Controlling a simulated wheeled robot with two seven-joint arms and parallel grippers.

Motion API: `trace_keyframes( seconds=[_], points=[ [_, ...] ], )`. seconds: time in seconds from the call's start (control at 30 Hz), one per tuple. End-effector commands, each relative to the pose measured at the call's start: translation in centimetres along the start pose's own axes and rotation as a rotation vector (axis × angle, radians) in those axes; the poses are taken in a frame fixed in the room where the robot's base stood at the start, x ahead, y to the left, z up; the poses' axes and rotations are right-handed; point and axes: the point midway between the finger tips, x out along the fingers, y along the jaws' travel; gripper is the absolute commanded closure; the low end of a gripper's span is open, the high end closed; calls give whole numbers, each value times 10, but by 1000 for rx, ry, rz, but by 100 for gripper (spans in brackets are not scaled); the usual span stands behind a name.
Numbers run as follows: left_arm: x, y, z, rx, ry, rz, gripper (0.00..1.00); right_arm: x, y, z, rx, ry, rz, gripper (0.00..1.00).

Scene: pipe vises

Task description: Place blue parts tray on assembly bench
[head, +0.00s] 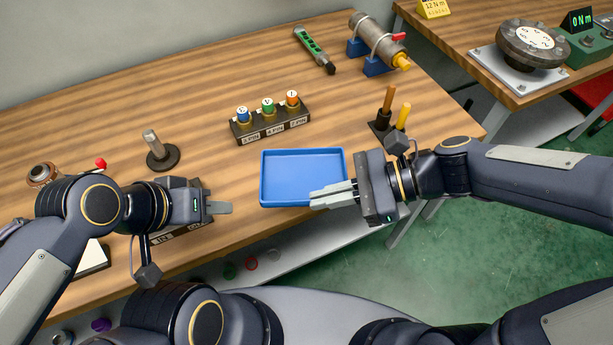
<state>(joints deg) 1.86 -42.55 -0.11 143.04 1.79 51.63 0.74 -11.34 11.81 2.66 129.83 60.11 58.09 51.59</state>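The blue parts tray (290,173) is a shallow, empty rectangular tray at the front of the wooden assembly bench (95,135), near its front edge. I cannot tell whether it rests flat on the bench or is slightly raised. My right gripper (328,196) reaches in from the right, its two pale fingers close together across the tray's front right corner. They hide that corner, and I cannot tell whether they clamp the wall. My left gripper (222,208) is left of the tray and apart from it, with its fingers side-on and no object visible in them.
Behind the tray stands a block with several coloured-top sockets (269,122). A metal post on a round base (160,152) is to the left. A holder with upright tools (385,122) is behind my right gripper. A pipe vise (377,45) and green tool (312,46) lie further back.

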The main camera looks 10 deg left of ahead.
Motion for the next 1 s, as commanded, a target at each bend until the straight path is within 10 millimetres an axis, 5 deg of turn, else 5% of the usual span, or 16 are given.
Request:
trace_keyframes(
  seconds=[0.2, 0.4, 1.0],
  points=[
    [4, -2, 2, 0, 0, 0, 64, 20, -51, -25, 5, 0, 4, 100],
    [6, -3, 3, 0, 0, 0, 64, 37, -77, -54, 1, -1, 2, 100],
    [11, -5, 5, 0, 0, 0, 64, 56, -91, -96, -2, -2, -1, 100]
  ],
)
